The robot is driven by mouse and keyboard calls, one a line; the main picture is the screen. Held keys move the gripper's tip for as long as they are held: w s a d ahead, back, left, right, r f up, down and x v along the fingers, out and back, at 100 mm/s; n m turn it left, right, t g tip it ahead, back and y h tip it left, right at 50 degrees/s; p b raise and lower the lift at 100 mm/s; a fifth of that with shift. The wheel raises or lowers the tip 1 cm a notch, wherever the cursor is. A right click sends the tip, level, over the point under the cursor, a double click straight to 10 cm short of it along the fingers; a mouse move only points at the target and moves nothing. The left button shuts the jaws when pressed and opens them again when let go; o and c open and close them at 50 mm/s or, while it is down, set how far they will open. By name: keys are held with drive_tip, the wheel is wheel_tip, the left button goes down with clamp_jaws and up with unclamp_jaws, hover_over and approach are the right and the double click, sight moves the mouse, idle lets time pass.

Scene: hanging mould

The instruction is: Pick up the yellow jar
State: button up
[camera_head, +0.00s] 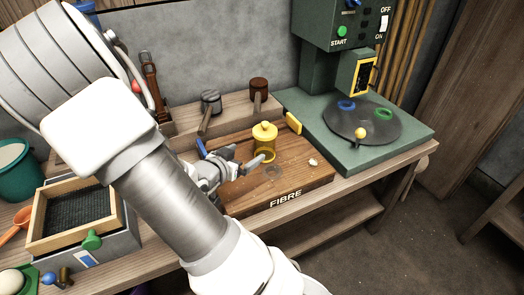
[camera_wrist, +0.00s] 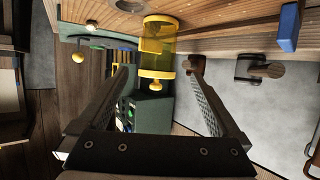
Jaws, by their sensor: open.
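The yellow jar (camera_head: 264,147) stands upright on a wooden board (camera_head: 306,180) marked FIBRE. It has a see-through yellow body and a yellow lid with a round knob. My gripper (camera_head: 245,160) is open and empty, just left of the jar in the head view. In the wrist view the picture is upside down, and the jar (camera_wrist: 160,48) shows ahead, between the lines of my two open fingers (camera_wrist: 158,78). The fingers do not visibly touch it. How far the fingertips reach along the jar is hard to tell.
A yellow block (camera_head: 293,123) stands behind the jar at right. A green machine (camera_head: 350,140) with a dark round plate stands farther right. Two mallet-like tools (camera_head: 258,89) (camera_head: 210,101) rest on the shelf behind. A wooden-framed box (camera_head: 75,215) is at left.

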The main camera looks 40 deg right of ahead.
sight(260, 146)
drive_tip(key=b+x, duration=0.2)
drive_tip(key=x, duration=0.6)
drive_tip(key=b+x, duration=0.2)
drive_tip(key=x, duration=0.2)
drive_tip(key=shift+s+d+f, duration=0.15)
drive_tip(key=shift+d+f+b, duration=0.1)
drive_tip(key=shift+d+b, duration=0.2)
drive_tip(key=shift+d, duration=0.1)
clamp_jaws()
